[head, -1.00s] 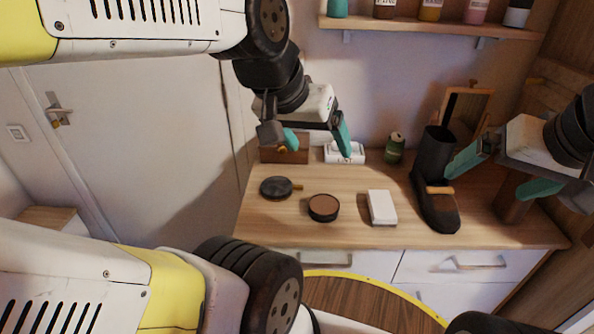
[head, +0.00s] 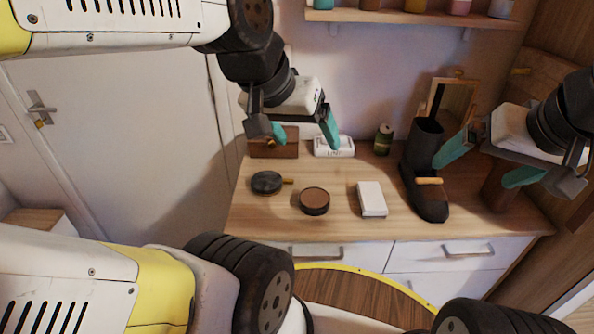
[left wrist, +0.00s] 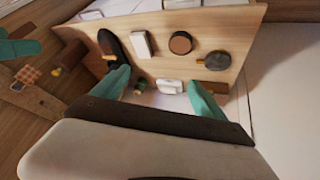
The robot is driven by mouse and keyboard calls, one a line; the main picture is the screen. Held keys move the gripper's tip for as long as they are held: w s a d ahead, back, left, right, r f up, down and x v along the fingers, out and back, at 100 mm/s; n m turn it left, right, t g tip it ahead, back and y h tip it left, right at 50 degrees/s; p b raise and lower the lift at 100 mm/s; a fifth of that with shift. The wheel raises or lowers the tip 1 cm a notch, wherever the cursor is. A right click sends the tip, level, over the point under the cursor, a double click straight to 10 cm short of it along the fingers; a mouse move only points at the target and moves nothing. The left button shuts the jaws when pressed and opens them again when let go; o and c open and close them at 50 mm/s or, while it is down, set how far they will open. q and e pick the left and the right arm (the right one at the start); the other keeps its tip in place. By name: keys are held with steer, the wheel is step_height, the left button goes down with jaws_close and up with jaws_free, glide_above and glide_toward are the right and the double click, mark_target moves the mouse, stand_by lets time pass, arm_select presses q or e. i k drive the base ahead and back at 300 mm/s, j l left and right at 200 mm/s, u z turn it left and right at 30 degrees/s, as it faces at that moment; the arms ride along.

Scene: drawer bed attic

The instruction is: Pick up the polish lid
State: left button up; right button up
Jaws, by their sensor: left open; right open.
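The polish lid appears to be the dark round disc (head: 266,182) with a small brass piece at its right side, lying at the left of the wooden counter. It also shows in the left wrist view (left wrist: 217,61). The open polish tin (head: 314,201), with brown polish inside, stands to its right, apart from it. My left gripper (head: 304,136) is open and empty, above the back of the counter, behind the lid in the head view. Its teal fingers show in the left wrist view (left wrist: 157,85). My right gripper (head: 472,174) is open and empty near the boot.
A white block (head: 371,199) lies at the counter's middle. A black boot (head: 425,150) with a wooden-handled item stands right of it. A wooden box (head: 273,148), a white labelled item (head: 334,147) and a green can (head: 383,139) line the back. A shelf (head: 410,19) hangs above.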

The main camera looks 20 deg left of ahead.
mark_target(266, 183)
steer(key=i+u, duration=0.1)
steer(key=u, duration=0.3)
steer(key=i+u, duration=0.1)
steer(key=u, duration=0.7)
steer(key=i+l, duration=0.05)
steer(key=l, duration=0.05)
